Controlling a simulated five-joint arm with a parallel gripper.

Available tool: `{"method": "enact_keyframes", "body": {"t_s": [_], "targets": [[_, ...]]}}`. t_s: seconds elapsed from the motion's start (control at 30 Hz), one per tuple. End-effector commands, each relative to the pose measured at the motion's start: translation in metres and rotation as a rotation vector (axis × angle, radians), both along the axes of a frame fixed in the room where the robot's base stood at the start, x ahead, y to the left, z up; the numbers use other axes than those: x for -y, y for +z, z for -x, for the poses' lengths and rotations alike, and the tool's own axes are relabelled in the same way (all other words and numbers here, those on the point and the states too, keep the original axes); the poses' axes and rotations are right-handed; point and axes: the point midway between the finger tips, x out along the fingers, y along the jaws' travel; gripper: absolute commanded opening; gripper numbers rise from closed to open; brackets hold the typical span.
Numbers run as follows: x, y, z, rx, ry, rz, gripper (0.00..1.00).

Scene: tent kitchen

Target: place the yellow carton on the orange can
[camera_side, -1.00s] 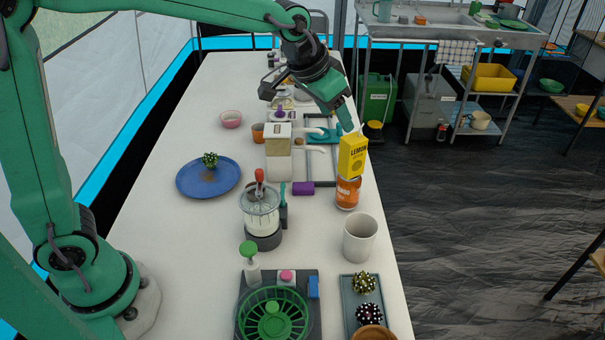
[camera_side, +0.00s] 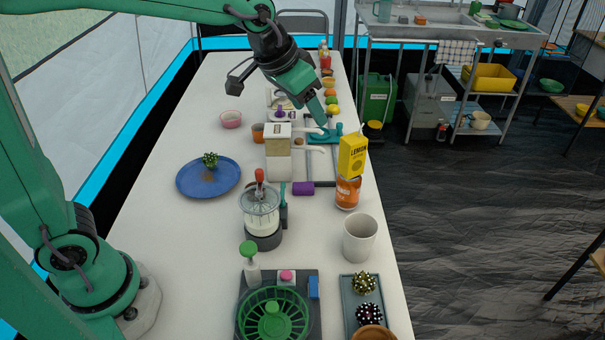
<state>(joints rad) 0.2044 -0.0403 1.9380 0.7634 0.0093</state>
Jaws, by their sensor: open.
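The yellow carton (camera_side: 352,156), marked LEMON, stands upright on top of the orange can (camera_side: 347,193). The can stands on the table near its right edge. My gripper (camera_side: 322,120) is open and empty, above and to the left of the carton and clear of it. Its fingertips are small in this view, near the teal item on the dark frame.

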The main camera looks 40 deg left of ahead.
Motion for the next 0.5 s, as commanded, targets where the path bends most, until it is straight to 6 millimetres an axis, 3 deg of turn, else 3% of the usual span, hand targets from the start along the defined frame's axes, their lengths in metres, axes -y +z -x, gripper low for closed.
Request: {"method": "enact_keyframes", "body": {"t_s": [0.2,0.5], "targets": [[-0.033,0.011,0.056,0.007,0.057,0.003,0.56],[-0.067,0.007,0.132,0.012,0.133,0.004,0.56]]}}
